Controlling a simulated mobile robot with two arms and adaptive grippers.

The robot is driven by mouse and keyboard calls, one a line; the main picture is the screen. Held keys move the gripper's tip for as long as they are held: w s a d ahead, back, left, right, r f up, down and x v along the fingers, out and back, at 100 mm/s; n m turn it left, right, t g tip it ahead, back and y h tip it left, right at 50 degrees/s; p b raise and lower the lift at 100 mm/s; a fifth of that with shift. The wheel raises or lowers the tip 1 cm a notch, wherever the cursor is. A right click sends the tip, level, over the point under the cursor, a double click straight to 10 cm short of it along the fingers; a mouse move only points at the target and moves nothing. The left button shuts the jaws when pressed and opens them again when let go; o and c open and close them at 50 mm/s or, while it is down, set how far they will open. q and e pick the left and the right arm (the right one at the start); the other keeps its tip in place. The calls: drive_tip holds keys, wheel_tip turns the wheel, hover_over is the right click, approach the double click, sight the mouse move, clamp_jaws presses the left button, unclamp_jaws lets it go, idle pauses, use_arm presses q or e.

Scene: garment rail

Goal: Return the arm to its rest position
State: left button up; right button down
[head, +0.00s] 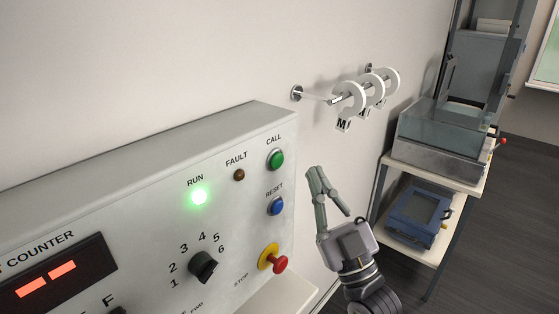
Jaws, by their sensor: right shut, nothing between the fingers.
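My right gripper (317,172) is raised in the lower middle of the head view, its fingers pointing up and brought together at the tips. It is shut and empty. It is to the right of the control panel's buttons in the picture and below the wall rail. I cannot tell its exact distance from the panel. My left gripper is not in view.
A grey control panel (130,180) fills the left, with a lit green RUN lamp (199,196), a knob (203,266) and a red stop button (280,264). A wall rail (313,97) carries white rings marked M (349,97). A shelf cart (457,183) stands right.

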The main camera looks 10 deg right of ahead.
wheel_tip(320, 180, down, 22)
drive_tip(key=s+a+f+m+g+h, duration=0.15)
drive_tip(key=g+h, duration=0.25)
drive_tip(key=g, duration=0.6)
drive_tip(key=s+d+f+m+g+h, duration=0.25)
drive_tip(key=s+f+g, duration=0.35)
drive_tip(key=s+f, duration=0.3)
drive_tip(key=s+d+f+m+g+h, duration=0.2)
drive_tip(key=s+d+f+g, duration=0.3)
drive_tip(key=s, duration=0.6)
wheel_tip(320, 180, down, 30)
drive_tip(key=s+a+g+b, duration=0.1)
drive_tip(key=s+g+b, duration=0.1)
drive_tip(key=s, duration=0.1)
drive_tip(key=s+d+f+g+b, duration=0.1)
drive_tip(key=s+d+f, duration=0.2)
drive_tip(key=s+f, duration=1.3)
drive_tip(key=shift+s+f+n, duration=0.25)
drive_tip(key=shift+f+n, duration=0.05)
drive_tip(key=shift+f, duration=0.25)
